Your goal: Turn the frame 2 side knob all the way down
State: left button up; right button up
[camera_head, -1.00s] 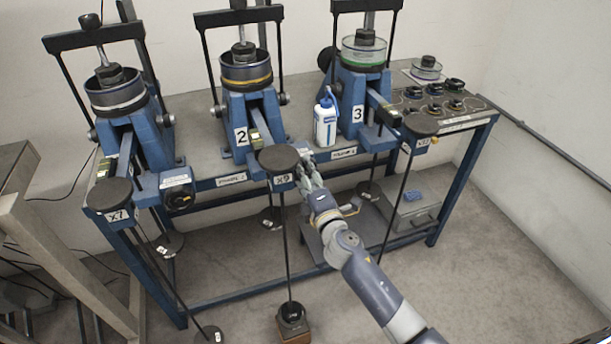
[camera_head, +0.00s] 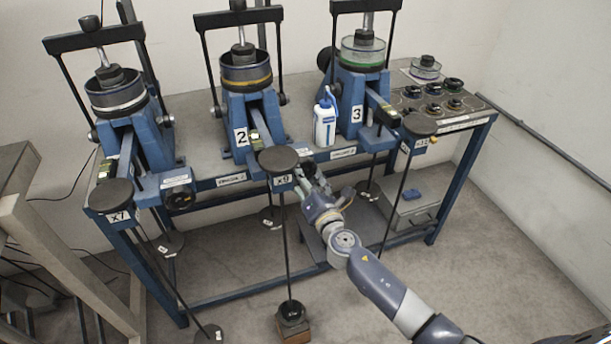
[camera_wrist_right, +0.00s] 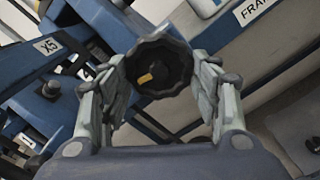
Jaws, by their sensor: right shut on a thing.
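Frame 2 is the middle blue lever frame (camera_head: 244,118), with a white "2" label and a yellow-banded dish on top. Its side knob (camera_wrist_right: 163,70) is black and scalloped with a short yellow mark, and shows in the wrist view. My right gripper (camera_head: 307,180) is at the right side of the frame 2 lever end, beside the "x9" weight disc (camera_head: 278,158). In the wrist view the fingers of my right gripper (camera_wrist_right: 158,82) stand on both sides of the knob, shut on it. My left gripper is not in view.
A white and blue bottle (camera_head: 325,124) stands on the bench between frames 2 and 3. Frame 3 (camera_head: 356,112) is to the right, frame 1 (camera_head: 137,140) to the left. Hanging rods and a grey box (camera_head: 411,207) are close to my arm. The floor at right is clear.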

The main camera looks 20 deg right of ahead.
jog(key=shift+f+n, duration=0.1)
jog(key=shift+n, duration=0.2)
jog(key=o, duration=1.1)
jog(key=shift+c, duration=0.2)
jog(key=s, duration=1.2)
jog(key=shift+d, duration=0.2)
